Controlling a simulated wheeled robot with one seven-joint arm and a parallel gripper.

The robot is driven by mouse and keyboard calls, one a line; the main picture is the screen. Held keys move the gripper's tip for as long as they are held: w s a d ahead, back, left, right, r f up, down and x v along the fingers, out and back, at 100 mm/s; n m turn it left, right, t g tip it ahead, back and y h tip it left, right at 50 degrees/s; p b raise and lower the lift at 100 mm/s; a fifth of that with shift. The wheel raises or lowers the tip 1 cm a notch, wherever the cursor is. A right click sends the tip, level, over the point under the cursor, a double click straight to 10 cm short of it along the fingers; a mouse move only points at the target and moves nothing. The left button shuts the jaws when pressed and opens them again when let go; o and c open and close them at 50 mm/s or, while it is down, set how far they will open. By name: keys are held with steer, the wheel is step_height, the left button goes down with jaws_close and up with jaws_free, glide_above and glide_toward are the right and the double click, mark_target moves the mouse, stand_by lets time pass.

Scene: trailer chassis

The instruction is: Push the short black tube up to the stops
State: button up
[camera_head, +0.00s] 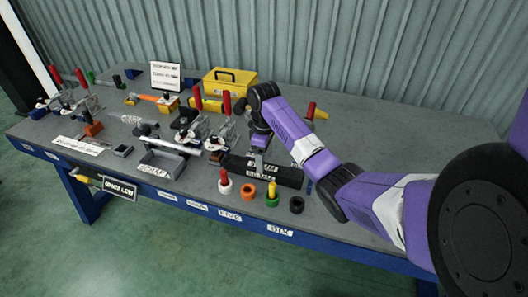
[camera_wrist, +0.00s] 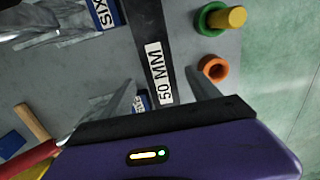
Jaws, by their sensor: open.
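A black square-sided bar, which looks like the short black tube (camera_head: 285,175), lies on the bench near its front edge, with a white label on it. My gripper (camera_head: 258,160) is over the tube, pointing down. In the wrist view my gripper (camera_wrist: 162,92) is open, with one finger on each side of the tube. I cannot tell whether the fingers touch it. I cannot clearly pick out the stops.
Toggle clamps with red handles (camera_head: 226,103) stand left of my gripper. A grey tray (camera_head: 163,164) is farther left. Several coloured rings, among them an orange one (camera_head: 248,192) and a black one (camera_head: 296,204), stand along the front edge. A yellow toolbox (camera_head: 230,84) is behind.

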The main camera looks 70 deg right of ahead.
mark_target(271, 167)
steer(key=shift+f, duration=2.75)
jaws_close()
steer(key=shift+s+d+p, duration=0.1)
steer(key=shift+s+p, duration=1.05)
steer(key=shift+p, duration=0.25)
steer(key=shift+d, duration=0.35)
jaws_free()
steer(key=shift+r, duration=0.15)
